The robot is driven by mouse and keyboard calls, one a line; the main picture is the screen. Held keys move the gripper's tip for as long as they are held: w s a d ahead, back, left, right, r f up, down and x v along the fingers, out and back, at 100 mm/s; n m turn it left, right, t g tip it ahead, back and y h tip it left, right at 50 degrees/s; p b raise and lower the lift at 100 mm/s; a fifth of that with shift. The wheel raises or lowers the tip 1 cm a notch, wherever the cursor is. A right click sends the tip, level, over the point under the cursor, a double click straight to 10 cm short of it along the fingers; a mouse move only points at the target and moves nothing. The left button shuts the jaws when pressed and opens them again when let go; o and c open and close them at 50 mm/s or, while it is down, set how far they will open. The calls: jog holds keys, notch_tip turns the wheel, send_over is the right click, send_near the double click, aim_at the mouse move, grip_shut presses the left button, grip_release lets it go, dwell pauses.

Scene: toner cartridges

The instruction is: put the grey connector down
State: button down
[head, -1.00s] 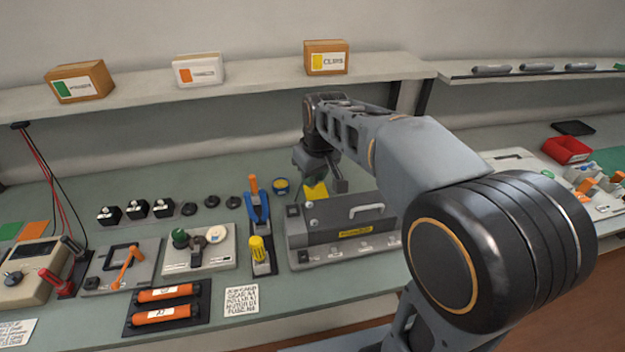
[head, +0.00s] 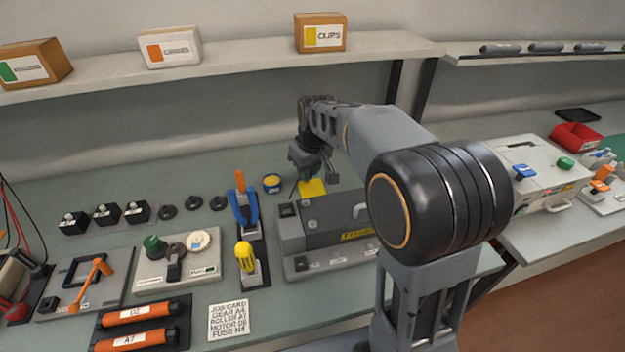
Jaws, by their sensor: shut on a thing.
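My gripper (head: 315,168) is at the end of my arm, above the back of the bench, behind the dark grey machine with a handle. It is shut on a small grey thing, which I take to be the grey connector; it is too small and too like the jaws in colour to make out clearly. A yellow pad (head: 312,188) lies just below the gripper, behind the machine. I cannot tell how high the gripper is over it.
The dark grey machine (head: 330,222) stands in front of the pad. A shelf (head: 230,68) with boxes runs above. My arm hides some bench on the right.

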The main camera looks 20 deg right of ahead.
jog(key=w+d+f, duration=0.1)
jog(key=w+f, duration=0.1)
jog(key=w+d+f, duration=0.1)
jog(key=w+f, duration=0.2)
jog(key=w+d+f, duration=0.1)
jog(key=w+f, duration=0.1)
jog(key=w, duration=0.1)
jog(key=shift+d+f+p, duration=0.1)
jog(key=shift+f+p, duration=0.1)
jog(key=shift+p, duration=0.15)
jog(key=shift+w+d+f, duration=0.1)
jog(key=shift+f, duration=1.55)
